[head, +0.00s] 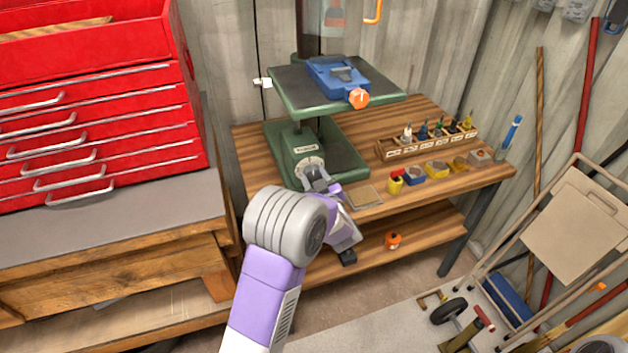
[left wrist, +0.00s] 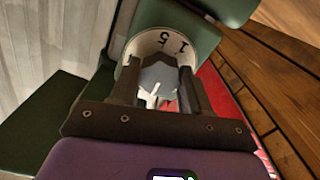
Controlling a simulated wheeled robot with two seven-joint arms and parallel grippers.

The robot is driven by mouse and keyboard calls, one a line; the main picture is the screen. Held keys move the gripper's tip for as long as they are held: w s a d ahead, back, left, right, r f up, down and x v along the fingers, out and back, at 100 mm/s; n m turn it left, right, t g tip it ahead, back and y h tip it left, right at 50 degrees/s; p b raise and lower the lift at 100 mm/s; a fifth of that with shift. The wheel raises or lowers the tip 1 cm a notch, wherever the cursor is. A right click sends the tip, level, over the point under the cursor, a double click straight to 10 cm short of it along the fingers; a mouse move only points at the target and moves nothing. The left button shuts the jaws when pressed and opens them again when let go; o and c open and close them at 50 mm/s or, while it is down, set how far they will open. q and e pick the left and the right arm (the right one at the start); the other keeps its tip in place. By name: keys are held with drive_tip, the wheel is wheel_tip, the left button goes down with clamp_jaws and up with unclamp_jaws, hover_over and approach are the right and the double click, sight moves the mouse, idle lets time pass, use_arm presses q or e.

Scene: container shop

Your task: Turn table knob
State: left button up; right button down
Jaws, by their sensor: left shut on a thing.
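The table knob is a pale round dial with black numbers, seen in the left wrist view (left wrist: 178,42); the digits 1 and 5 show. In the head view the dial (head: 310,165) sits on the front of the green drill press base (head: 293,148). My left gripper (left wrist: 165,80) is shut on the knob's grey middle part, with one dark finger on each side of it. In the head view the left gripper (head: 318,180) reaches the dial from the front and hides part of it. My right gripper is not in view.
The green press table (head: 290,90) carries a blue vise (head: 338,76) with an orange knob above the dial. A wooden rack (head: 395,148) and several small coloured items stand right on the workbench (head: 470,182). A red tool chest (head: 90,110) stands left; a folded cart (head: 570,225) leans right.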

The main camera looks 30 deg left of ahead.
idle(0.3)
use_arm(q)
drive_tip(key=o, duration=1.1)
drive_tip(key=shift+c, duration=0.2)
drive_tip(key=p+v, duration=0.1)
drive_tip(key=v, duration=0.6)
drive_tip(key=shift+s+d+p, duration=0.25)
drive_tip(key=shift+p, duration=0.1)
